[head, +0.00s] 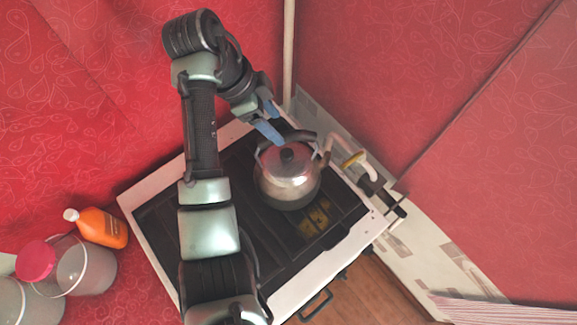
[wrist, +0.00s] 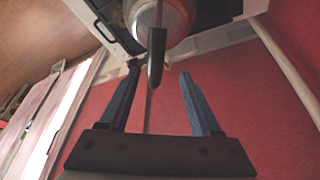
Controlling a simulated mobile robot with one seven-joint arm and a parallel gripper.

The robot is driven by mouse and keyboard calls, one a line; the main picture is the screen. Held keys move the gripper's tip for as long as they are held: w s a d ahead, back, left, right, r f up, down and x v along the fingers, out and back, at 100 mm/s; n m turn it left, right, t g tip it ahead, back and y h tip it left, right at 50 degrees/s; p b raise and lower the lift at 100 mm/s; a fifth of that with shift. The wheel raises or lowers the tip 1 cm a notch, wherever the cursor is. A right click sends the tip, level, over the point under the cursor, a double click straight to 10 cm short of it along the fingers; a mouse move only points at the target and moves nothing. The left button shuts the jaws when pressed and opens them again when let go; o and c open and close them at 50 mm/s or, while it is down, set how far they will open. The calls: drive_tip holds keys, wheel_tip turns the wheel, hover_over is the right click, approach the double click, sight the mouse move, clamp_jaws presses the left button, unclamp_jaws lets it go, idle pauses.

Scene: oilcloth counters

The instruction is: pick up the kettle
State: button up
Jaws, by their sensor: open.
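The kettle (head: 287,188) is a rounded metal pot with a dark lid knob and a dark arched handle. It stands upright on the dark stove top (head: 160,225). My gripper (head: 279,129) is open, with its blue fingers beside the far side of the kettle's handle in the head view. In the wrist view, the dark handle (wrist: 157,58) shows between the two spread fingertips of my gripper (wrist: 159,73), and the kettle's body (wrist: 150,18) is beyond it. I see no finger closed on the handle. Exact depth between fingers and handle is hard to tell.
An orange bottle (head: 103,228) with a white cap and grey pots (head: 92,268) stand at the lower left. A pink round thing (head: 36,261) is beside them. A pale pipe (head: 352,157) runs right of the kettle. Red patterned walls (head: 370,60) close in behind the stove.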

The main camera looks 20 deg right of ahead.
sight(286, 134)
drive_tip(key=f+p, duration=0.1)
drive_tip(key=s+d+f+p, duration=0.1)
drive_tip(key=f, duration=0.1)
drive_tip(key=d+f+p, duration=0.1)
drive_tip(key=shift+s+d+f, duration=0.15)
drive_tip(key=shift+d, duration=0.1)
drive_tip(key=shift+d+f, duration=0.1)
drive_tip(key=shift+f, duration=0.35)
clamp_jaws()
idle(0.9)
drive_tip(key=shift+r, duration=0.15)
